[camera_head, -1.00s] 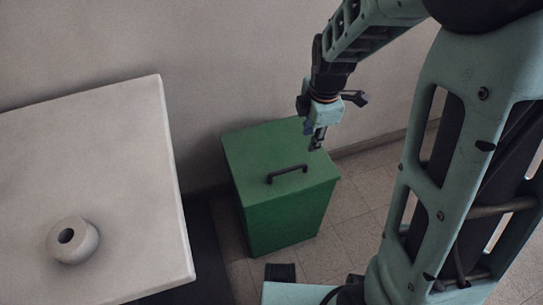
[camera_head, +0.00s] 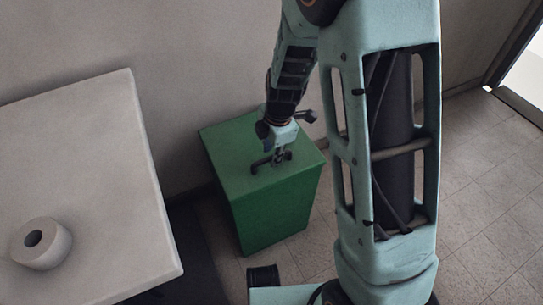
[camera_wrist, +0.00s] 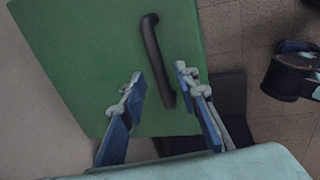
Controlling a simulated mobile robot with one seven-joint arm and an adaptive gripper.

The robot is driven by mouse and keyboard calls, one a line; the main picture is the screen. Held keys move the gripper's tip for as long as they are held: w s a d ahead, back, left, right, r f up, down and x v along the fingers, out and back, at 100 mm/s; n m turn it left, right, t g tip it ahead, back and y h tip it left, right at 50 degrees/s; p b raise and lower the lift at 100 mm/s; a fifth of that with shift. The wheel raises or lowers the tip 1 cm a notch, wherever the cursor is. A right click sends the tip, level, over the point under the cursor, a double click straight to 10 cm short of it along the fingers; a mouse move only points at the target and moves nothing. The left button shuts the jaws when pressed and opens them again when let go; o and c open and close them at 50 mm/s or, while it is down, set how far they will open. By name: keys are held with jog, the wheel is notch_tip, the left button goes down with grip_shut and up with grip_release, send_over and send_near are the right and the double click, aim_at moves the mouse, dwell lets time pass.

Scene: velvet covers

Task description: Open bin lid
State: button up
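The green bin (camera_head: 275,210) stands on the floor against the wall, its flat lid (camera_head: 235,140) closed. A dark bar handle (camera_head: 257,165) is fixed on the lid; in the wrist view the handle (camera_wrist: 157,55) runs from top centre down between my fingers. My gripper (camera_head: 280,157) is over the lid at the handle, which it partly hides in the head view. In the wrist view my gripper (camera_wrist: 160,78) is open, with one blue-backed finger on each side of the handle's near end. I see no clear contact, and the height gap is hard to judge.
The wall (camera_head: 150,40) is close behind the bin. Tiled floor (camera_head: 480,180) is free at the right, near a doorway.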

jog(key=shift+w+f, duration=0.1)
jog(key=shift+f, duration=0.3)
jog(key=shift+c, duration=0.4)
grip_shut()
